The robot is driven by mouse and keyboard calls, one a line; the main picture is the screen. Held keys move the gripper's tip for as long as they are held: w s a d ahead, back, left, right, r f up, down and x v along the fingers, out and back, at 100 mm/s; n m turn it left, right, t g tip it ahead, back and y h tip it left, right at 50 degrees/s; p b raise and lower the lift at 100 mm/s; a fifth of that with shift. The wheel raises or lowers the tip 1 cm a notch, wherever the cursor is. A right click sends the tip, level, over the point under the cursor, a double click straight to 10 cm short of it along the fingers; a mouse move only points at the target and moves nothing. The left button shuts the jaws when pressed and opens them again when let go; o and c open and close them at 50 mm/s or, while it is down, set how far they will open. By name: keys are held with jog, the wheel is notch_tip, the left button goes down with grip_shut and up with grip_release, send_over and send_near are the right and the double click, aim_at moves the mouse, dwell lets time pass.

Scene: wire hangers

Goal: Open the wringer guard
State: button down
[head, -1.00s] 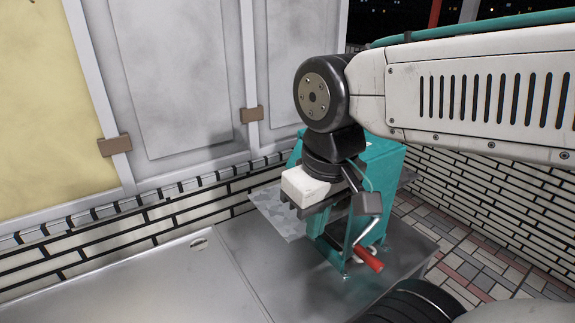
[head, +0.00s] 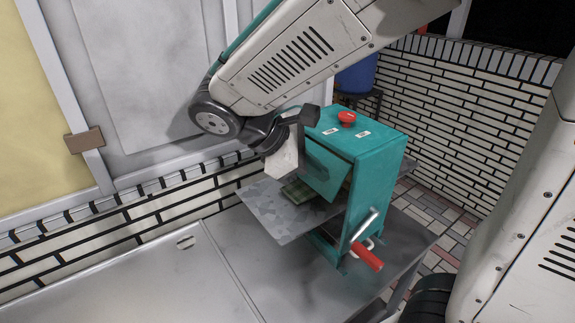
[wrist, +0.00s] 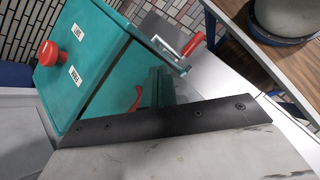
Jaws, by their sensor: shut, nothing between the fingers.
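The teal wringer (head: 378,165) stands on a metal bench, with a red knob (head: 346,118) on top. Its teal guard (head: 327,172) is a flat panel on the feed side, tilted with its lower edge out from the body. My gripper (head: 283,160) is shut and empty, just left of the guard; whether it touches is unclear. The fingertips are partly hidden. In the wrist view my white gripper body fills the bottom, and the wringer (wrist: 95,60) shows beyond, with a small red curved piece (wrist: 137,98) at its side.
A grey feed tray (head: 275,215) juts left under the guard, with a green folded item (head: 298,190) on it. A crank with a red handle (head: 366,257) sticks out in front. A blue container (head: 356,77) stands behind.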

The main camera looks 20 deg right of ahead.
jog(key=w+a+f+n+t+h, duration=0.3)
jog(key=w+a+n+t+h, duration=0.2)
jog(key=w+a+n, duration=0.5)
jog(key=shift+m, duration=0.9)
jog(key=x, duration=0.6)
jog(key=s+x, duration=0.1)
jog(key=x, duration=0.2)
jog(key=shift+s+d, duration=0.1)
jog(key=shift+d, duration=0.05)
jog(key=shift+r, duration=0.15)
